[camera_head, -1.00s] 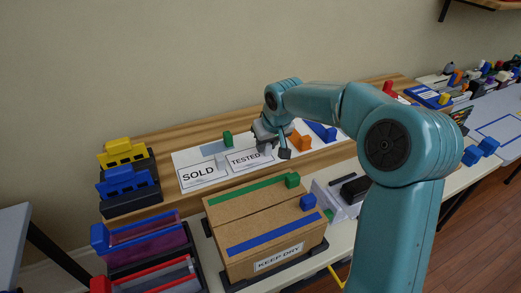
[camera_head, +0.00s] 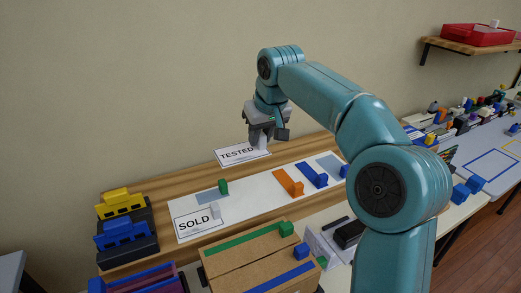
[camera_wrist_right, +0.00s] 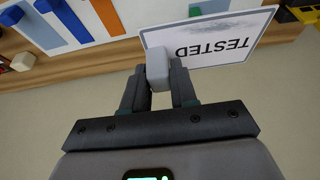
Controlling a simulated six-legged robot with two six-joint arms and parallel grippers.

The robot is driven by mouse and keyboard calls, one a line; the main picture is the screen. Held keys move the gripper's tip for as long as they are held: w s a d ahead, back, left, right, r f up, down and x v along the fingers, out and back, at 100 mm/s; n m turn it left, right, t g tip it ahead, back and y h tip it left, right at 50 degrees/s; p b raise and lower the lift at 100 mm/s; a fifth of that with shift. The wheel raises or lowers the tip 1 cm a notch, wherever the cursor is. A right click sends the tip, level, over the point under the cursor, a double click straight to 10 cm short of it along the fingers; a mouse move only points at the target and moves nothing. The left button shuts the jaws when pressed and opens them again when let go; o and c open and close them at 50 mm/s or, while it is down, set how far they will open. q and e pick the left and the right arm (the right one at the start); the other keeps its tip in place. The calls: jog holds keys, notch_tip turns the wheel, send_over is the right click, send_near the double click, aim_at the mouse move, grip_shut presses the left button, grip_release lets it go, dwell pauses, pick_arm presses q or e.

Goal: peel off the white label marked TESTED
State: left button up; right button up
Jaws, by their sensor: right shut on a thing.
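The white label marked TESTED (camera_head: 238,154) is up in the air above the wooden bench, clear of the white backing sheet. My right gripper (camera_head: 262,140) is shut on it. In the right wrist view the label (camera_wrist_right: 225,48) reaches out to the right from a pale grey tab (camera_wrist_right: 157,68), and the right gripper (camera_wrist_right: 158,80) holds that tab between its two fingers. The white sheet (camera_head: 250,197) lies on the bench below. My left gripper is not in view.
The SOLD label (camera_head: 196,222) lies on the sheet, along with green, orange and blue tabbed strips. A cardboard box (camera_head: 240,265) stands in front. Yellow and blue holders (camera_head: 122,202) stand at the left. A red tray (camera_head: 478,35) is on a wall shelf.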

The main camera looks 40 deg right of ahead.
jog(key=shift+r+p, duration=0.35)
jog(key=shift+r, duration=0.6)
jog(key=shift+r+p, duration=1.7)
jog(key=shift+p, duration=0.2)
notch_tip(320, 180, up, 5)
jog(key=p, duration=0.5)
